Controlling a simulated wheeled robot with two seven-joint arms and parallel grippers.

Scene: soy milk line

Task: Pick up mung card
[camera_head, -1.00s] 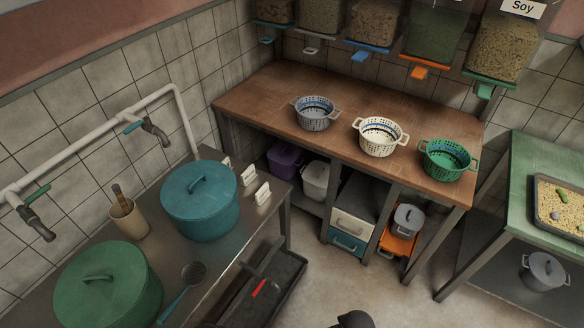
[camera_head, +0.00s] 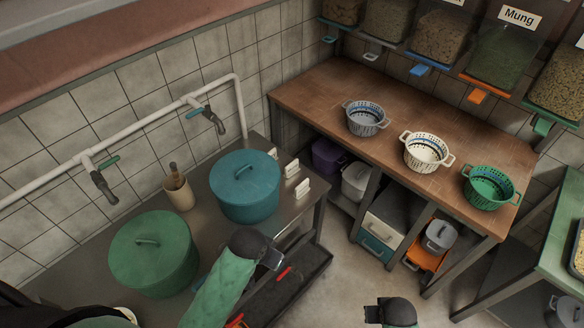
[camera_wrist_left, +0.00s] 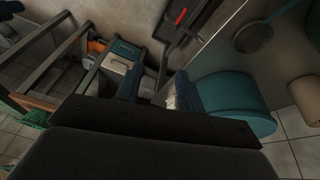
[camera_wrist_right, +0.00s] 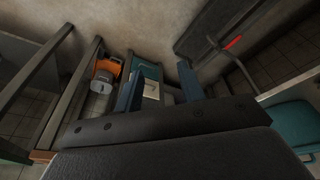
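Three small white cards stand on the steel counter right of the teal pot: a front one (camera_head: 303,188), a middle one (camera_head: 291,168) and a back one partly hidden. Their print is too small to read, so I cannot tell which is the mung card. My left gripper (camera_head: 272,260) is in front of the teal pot, nearer than the cards and apart from them. In the left wrist view its fingers (camera_wrist_left: 158,88) are spread and empty, with pale shapes beyond. My right gripper (camera_head: 390,312) is low at the bottom edge; its fingers (camera_wrist_right: 158,88) are spread and empty.
The teal pot (camera_head: 245,187), green pot (camera_head: 153,255) and utensil cup (camera_head: 178,191) crowd the counter. A dark cart (camera_head: 312,272) stands beside it. Three baskets, including a white one (camera_head: 426,152), stand on the wooden table. A bin (camera_head: 505,57) above is labelled Mung.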

